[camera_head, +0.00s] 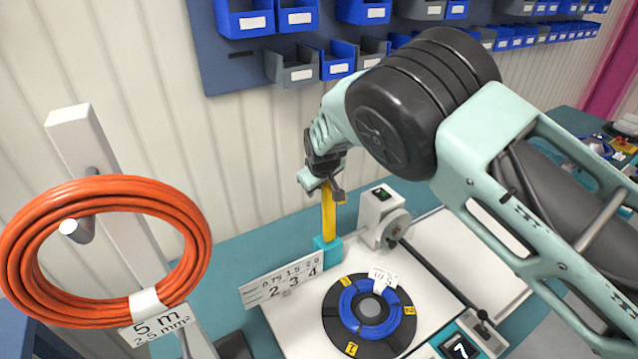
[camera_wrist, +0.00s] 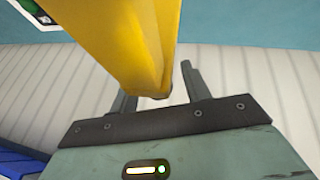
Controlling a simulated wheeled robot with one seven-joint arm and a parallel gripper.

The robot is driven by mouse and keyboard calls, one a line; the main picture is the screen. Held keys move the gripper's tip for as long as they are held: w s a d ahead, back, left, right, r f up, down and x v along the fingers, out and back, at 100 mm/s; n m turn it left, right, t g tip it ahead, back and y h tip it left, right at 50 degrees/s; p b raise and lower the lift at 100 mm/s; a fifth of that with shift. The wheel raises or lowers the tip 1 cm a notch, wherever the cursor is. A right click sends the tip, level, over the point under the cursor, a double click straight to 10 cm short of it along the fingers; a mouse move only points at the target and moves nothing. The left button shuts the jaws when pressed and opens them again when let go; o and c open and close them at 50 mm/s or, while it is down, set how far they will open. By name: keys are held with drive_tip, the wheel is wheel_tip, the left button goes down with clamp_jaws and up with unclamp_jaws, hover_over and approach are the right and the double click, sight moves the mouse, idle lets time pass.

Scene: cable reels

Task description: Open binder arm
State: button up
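The binder arm, taken to be the yellow bar (camera_head: 329,218), stands upright on a teal block (camera_head: 327,250) at the back of the work table. My gripper (camera_head: 325,188) is at the bar's upper end. In the wrist view the yellow bar (camera_wrist: 130,40) comes down from the top between the two fingers of my gripper (camera_wrist: 157,88). The fingers are apart, with a gap showing between the bar and the right finger. Whether the left finger touches the bar cannot be told. The bar's top is partly hidden by my gripper in the head view.
A blue cable coil (camera_head: 367,306) lies on a black round reel (camera_head: 335,320) in front. A grey crank unit (camera_head: 378,218) stands close to the right of the bar. An orange cable coil (camera_head: 105,190) hangs at the left. Blue bins (camera_head: 245,18) line the wall behind.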

drive_tip(key=shift+r, duration=0.1)
drive_tip(key=shift+s+r+b, duration=0.25)
drive_tip(key=shift+r+b, duration=0.1)
drive_tip(key=shift+r, duration=0.15)
drive_tip(key=b+v, duration=0.5)
drive_tip(key=v, duration=1.1)
drive_tip(key=shift+b, duration=0.4)
drive_tip(key=shift+s+d, duration=0.1)
